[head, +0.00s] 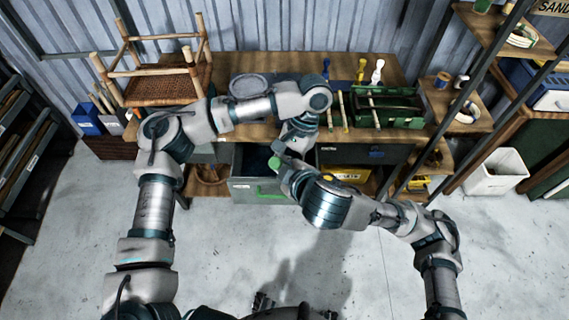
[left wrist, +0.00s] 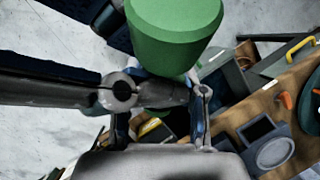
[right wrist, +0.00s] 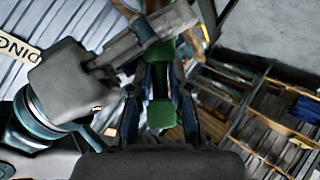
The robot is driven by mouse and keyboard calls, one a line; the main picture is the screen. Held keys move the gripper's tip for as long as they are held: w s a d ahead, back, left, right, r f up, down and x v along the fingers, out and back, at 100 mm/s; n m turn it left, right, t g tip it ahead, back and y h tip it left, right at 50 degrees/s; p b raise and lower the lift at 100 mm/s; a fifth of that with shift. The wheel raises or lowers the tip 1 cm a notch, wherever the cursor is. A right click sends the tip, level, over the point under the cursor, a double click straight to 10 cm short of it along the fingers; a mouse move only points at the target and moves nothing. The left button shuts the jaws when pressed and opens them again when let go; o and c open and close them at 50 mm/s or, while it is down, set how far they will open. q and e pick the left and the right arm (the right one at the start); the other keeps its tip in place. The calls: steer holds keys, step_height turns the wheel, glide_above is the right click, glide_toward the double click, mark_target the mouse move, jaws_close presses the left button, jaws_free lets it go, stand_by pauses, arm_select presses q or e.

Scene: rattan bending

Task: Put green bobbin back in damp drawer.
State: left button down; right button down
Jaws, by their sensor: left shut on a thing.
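The green bobbin (head: 275,162) is in the air above the open drawer, between my two grippers. In the left wrist view the bobbin (left wrist: 175,28) looms large, and my left gripper (left wrist: 160,110) is shut on it. In the right wrist view the bobbin (right wrist: 160,114) lies between the fingers of my right gripper (right wrist: 160,125), which look open with small gaps beside it. My right gripper (head: 286,170) partly hides the drawer in the head view. The grey drawer (head: 242,190) with a green handle is pulled out below the bench, and its inside is dark.
The wooden bench (head: 230,120) holds a rattan stool (head: 160,87), a grey round dish (head: 248,86), and a green toolbox (head: 385,106). A yellow bin (head: 350,176) stands right of the drawer. A white bin (head: 495,172) is farther right. The floor in front is clear.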

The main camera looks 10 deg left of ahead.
arm_select(q)
steer(key=c, duration=0.6)
jaws_free()
